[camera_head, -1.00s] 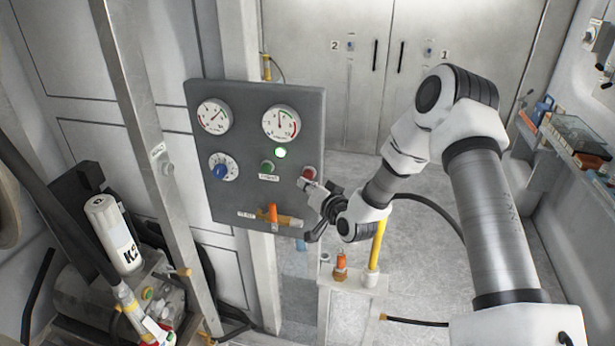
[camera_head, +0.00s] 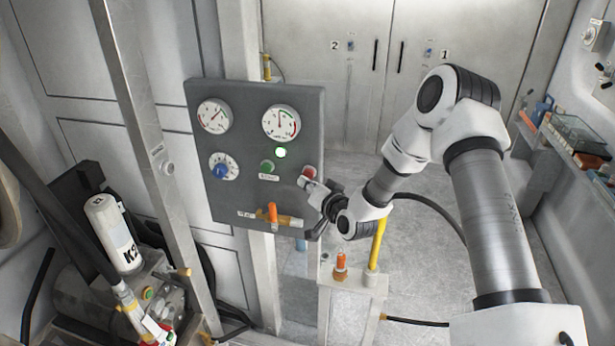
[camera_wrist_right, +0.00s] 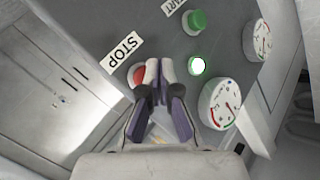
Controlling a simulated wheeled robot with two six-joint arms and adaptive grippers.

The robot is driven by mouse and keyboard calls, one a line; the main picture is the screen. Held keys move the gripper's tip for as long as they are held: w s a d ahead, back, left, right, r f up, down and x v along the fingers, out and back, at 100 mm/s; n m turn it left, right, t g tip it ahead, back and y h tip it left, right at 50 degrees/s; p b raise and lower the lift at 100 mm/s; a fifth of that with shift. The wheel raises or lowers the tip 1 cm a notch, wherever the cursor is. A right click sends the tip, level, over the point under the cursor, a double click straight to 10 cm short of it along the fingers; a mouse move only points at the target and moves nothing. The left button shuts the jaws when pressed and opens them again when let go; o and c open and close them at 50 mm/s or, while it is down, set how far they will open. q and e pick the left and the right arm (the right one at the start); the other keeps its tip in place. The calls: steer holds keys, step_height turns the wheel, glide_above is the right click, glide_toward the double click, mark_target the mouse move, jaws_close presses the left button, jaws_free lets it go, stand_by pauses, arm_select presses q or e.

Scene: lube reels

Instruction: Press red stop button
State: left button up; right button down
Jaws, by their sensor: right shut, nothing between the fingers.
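The red stop button (camera_head: 309,172) is on the right side of the grey control panel (camera_head: 240,190). In the right wrist view the red button (camera_wrist_right: 138,74) shows beside the fingertips, partly hidden by them, with the STOP label (camera_wrist_right: 122,52) next to it. My right gripper (camera_head: 305,184) is shut and empty, its tips at the button's lower edge in the head view. I cannot tell whether the tips touch it. In the wrist view the gripper (camera_wrist_right: 160,68) overlaps the button's right part. My left gripper is not in view.
The panel also carries a green start button (camera_head: 267,166), a lit lamp (camera_head: 280,153), two gauges, a blue knob (camera_head: 220,171) and an orange valve handle (camera_head: 272,212). A pedestal with a yellow post (camera_head: 377,245) stands below my right arm.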

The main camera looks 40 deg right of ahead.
steer(key=shift+w+d, duration=0.15)
steer(key=shift+d, duration=0.05)
steer(key=shift+w+d, duration=0.3)
steer(key=shift+d, duration=0.05)
stand_by(0.7)
steer(key=shift+a, duration=0.1)
steer(key=shift+s+a, duration=0.6)
steer(key=s+a+b, duration=0.1)
steer(key=s+a, duration=0.2)
steer(key=shift+s+a, duration=0.1)
steer(key=shift+a, duration=0.3)
stand_by(0.9)
